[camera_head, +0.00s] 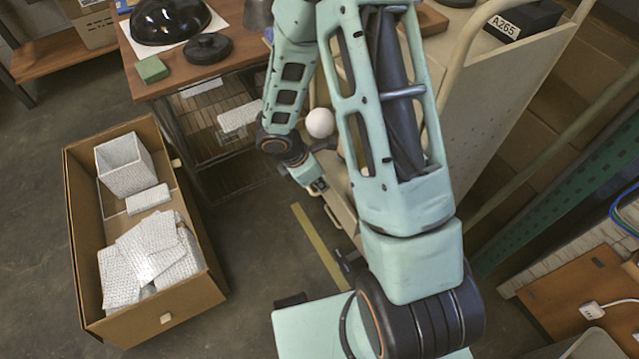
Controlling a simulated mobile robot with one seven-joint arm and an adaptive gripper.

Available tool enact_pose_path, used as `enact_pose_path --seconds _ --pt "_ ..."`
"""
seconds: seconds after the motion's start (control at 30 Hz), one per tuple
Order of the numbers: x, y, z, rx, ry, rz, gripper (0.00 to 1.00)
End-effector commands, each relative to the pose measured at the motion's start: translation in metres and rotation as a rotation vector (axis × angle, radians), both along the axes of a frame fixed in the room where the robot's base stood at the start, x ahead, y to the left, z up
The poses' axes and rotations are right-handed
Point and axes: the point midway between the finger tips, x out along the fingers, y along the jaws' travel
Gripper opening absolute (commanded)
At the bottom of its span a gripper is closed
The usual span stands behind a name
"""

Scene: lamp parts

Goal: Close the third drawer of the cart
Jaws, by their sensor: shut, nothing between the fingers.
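The cart (500,100) is beige and stands right of the wooden table, largely hidden behind my arm. A beige drawer front (341,208) with a handle-like bar shows low on its left side; I cannot tell which drawer it is or how far it stands out. My gripper (318,187) is small in the view, pointing down, shut and empty, just beside this front. I cannot tell whether it touches it.
A round white object (320,122) is near my wrist. A wooden table (145,75) holds a black dome (170,18), a black disc (207,48) and a green block (152,69). A cardboard box (75,235) with white packages is on the floor at left. A black box (524,18) tops the cart.

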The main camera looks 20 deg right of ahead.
Motion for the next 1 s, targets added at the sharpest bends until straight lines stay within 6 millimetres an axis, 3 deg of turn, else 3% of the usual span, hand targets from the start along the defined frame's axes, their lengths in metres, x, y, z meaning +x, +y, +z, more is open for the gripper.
enact_pose_path --seconds 0.17,0.4,0.53,0.7,1.0 --pt "0.005 -0.016 0.000 -0.002 -0.001 -0.003 0.00" --pt "0.020 -0.076 0.001 -0.001 -0.001 -0.006 0.00" --pt "0.026 -0.099 0.001 0.000 0.000 -0.004 0.00" --pt "0.029 -0.109 0.000 -0.001 -0.001 -0.001 0.00" --pt "0.029 -0.110 0.000 -0.003 0.000 -0.003 0.00"
